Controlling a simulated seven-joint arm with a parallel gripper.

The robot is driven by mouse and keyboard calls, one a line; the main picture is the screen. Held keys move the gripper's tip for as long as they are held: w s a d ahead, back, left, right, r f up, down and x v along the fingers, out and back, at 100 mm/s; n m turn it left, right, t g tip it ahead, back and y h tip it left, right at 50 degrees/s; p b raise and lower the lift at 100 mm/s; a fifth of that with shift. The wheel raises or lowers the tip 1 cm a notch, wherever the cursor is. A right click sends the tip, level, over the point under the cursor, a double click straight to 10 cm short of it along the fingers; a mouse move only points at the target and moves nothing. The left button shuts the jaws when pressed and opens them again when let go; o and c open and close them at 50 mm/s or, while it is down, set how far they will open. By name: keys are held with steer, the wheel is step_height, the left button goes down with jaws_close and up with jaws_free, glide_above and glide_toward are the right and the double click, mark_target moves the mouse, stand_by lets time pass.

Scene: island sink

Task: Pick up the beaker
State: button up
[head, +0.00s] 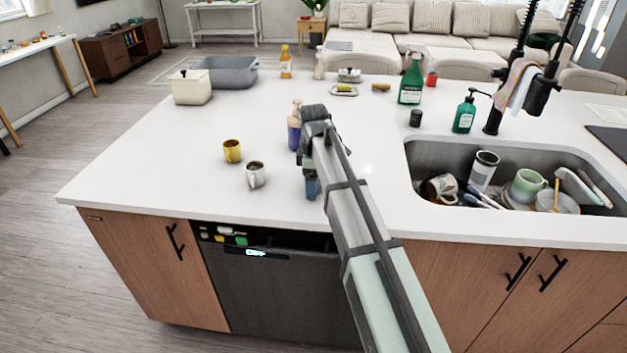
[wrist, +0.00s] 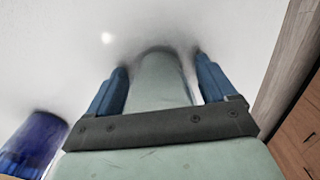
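A pale, see-through grey-green cylinder (wrist: 161,80), which looks like the beaker, stands between the two blue fingers of my gripper (wrist: 161,62) in the wrist view. A narrow light gap shows between it and the right finger; contact on the left side is hard to judge. The fingers are apart, one on each side of it. In the head view my gripper (head: 312,188) is low over the countertop, left of the sink, and my arm hides the beaker.
A bottle with blue contents (head: 294,128) stands close by, left of my gripper; its blue part shows in the wrist view (wrist: 32,145). A yellow mug (head: 232,151) and a silver-grey mug (head: 255,176) stand further left. The sink (head: 425,155) holds dishes. The white countertop (head: 150,165) is clear at left.

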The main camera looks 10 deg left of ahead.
steer(key=c, duration=1)
steer(key=shift+r, duration=0.2)
steer(key=shift+r, duration=4.65)
steer(key=shift+r, duration=0.15)
steer(key=shift+m, duration=0.3)
